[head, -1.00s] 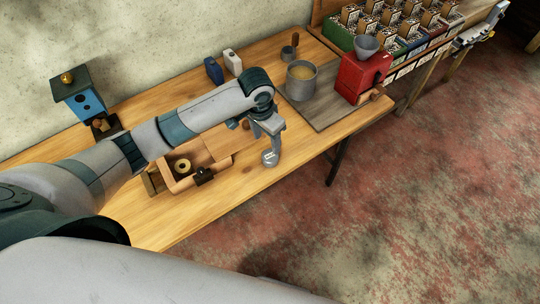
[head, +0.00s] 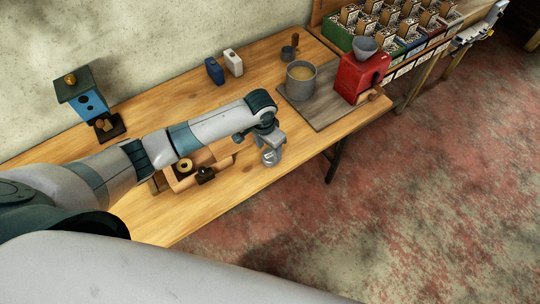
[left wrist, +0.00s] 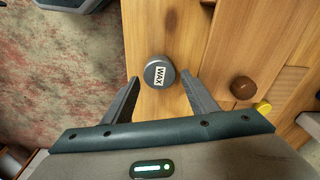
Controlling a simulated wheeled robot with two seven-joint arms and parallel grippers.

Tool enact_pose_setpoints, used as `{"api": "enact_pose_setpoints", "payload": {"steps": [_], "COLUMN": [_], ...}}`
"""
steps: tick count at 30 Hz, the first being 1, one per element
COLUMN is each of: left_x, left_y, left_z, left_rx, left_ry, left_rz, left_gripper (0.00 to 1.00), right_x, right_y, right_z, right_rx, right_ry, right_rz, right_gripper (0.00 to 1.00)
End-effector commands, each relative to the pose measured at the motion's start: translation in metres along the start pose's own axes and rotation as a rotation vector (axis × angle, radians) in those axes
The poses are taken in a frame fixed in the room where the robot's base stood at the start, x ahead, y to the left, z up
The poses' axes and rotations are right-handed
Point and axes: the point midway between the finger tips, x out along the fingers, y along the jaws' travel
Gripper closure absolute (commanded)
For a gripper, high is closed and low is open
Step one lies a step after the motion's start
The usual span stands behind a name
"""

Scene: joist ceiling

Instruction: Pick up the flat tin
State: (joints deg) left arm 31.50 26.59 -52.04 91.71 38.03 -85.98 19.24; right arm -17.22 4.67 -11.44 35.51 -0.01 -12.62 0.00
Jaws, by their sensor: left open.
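The flat tin (left wrist: 158,72) is grey and round with a white WAX label, in the left wrist view. It lies on the wooden table near its edge. In the head view a small grey round shape, probably the tin (head: 271,158), shows just under my left gripper (head: 270,145), which partly covers it. My left gripper (left wrist: 161,80) is open and empty. In the left wrist view its two fingertips show on either side of the tin's lower part, apart from it. I cannot tell the height left between them. My right gripper is not in view.
A wooden box (head: 173,184) lies left of the gripper, partly behind my arm. A grey board (head: 325,112) carries a pot (head: 300,81) and a red grinder (head: 357,78). Blue (head: 214,71) and white (head: 233,62) bottles stand at the back. The table's front edge is close.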

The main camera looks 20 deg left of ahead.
Motion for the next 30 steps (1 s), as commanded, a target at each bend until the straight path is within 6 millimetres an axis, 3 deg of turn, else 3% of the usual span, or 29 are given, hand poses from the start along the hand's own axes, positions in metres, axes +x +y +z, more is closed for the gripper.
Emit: {"api": "enact_pose_setpoints", "payload": {"steps": [3,9,25,29,30], "left_x": [0.01,0.03,0.033,0.033,0.033], "left_y": [0.001,0.001,0.001,0.001,0.001], "left_z": [0.0,0.0,0.001,0.0,0.0], "left_rx": [-0.002,-0.001,0.0,0.0,0.0], "left_ry": [-0.002,0.0,0.0,0.0,0.001], "left_rz": [0.001,0.0,0.0,0.0,0.0], "left_gripper": [0.47,0.47,0.47,0.78,0.79], "right_x": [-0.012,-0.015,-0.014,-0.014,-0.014], "right_y": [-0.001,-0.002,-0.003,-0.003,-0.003], "right_z": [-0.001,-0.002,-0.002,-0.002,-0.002], "right_rx": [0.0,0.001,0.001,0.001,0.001], "right_ry": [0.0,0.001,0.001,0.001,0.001], "right_rz": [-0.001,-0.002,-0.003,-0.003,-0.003], "right_gripper": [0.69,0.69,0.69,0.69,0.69]}}
